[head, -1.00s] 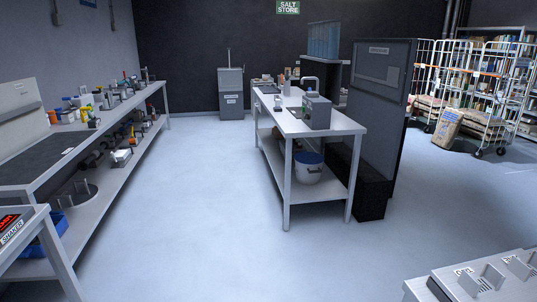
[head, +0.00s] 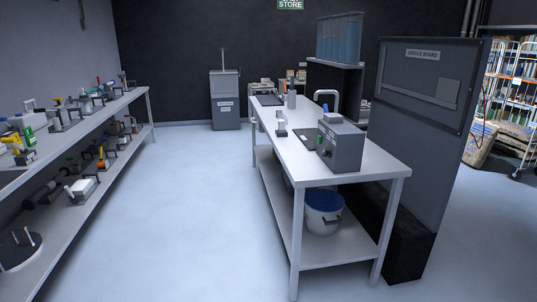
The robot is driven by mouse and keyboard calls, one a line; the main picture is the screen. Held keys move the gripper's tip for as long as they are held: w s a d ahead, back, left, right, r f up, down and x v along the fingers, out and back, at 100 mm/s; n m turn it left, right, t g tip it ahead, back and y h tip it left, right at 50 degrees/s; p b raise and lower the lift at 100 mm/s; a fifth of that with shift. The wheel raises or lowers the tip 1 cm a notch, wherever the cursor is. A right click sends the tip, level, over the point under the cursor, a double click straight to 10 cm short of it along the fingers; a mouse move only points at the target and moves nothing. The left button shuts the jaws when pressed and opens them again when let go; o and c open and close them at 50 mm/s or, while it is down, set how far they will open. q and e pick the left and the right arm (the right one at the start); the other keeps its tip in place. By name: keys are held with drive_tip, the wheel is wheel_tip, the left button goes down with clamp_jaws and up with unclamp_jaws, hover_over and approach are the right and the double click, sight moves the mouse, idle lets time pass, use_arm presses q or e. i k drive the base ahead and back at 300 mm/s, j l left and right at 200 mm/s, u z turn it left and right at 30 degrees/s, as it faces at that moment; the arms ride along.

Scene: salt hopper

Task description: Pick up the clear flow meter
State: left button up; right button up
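I cannot make out a clear flow meter for certain in the head view. The left bench (head: 110,108) carries many small tools and fittings on its top and lower shelf, too small to tell apart. The middle bench (head: 360,158) has a grey box device (head: 342,147) near its front end and a small white-topped item (head: 281,126) beside a dark pad. A grey bottle-like item (head: 292,98) stands farther back. Neither of my grippers is in view.
A white bucket with a blue rim (head: 322,212) stands on the middle bench's lower shelf. A tall service board (head: 420,125) stands to its right. A grey cabinet (head: 225,100) is at the back wall. The floor (head: 190,210) between the benches is clear.

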sight(280, 115)
drive_tip(key=i+j, duration=0.1)
drive_tip(key=i, duration=2.15)
drive_tip(key=i+z, duration=0.2)
drive_tip(key=i, duration=0.4)
drive_tip(key=u, duration=1.2)
drive_tip(key=i+j, duration=0.2)
drive_tip(key=i, duration=0.2)
drive_tip(key=i+j, duration=0.2)
drive_tip(key=i, duration=0.2)
drive_tip(key=i+j, duration=0.2)
drive_tip(key=i, duration=0.2)
drive_tip(key=i+l+z, duration=0.2)
drive_tip(key=i, duration=0.75)
drive_tip(key=i+l+z, duration=0.1)
drive_tip(key=i+z, duration=0.15)
drive_tip(key=i, duration=0.65)
drive_tip(key=i+j, duration=0.15)
drive_tip(key=i, duration=0.35)
drive_tip(key=i+j+z, duration=0.15)
drive_tip(key=i, duration=0.4)
drive_tip(key=i+j, duration=0.25)
drive_tip(key=i, duration=0.25)
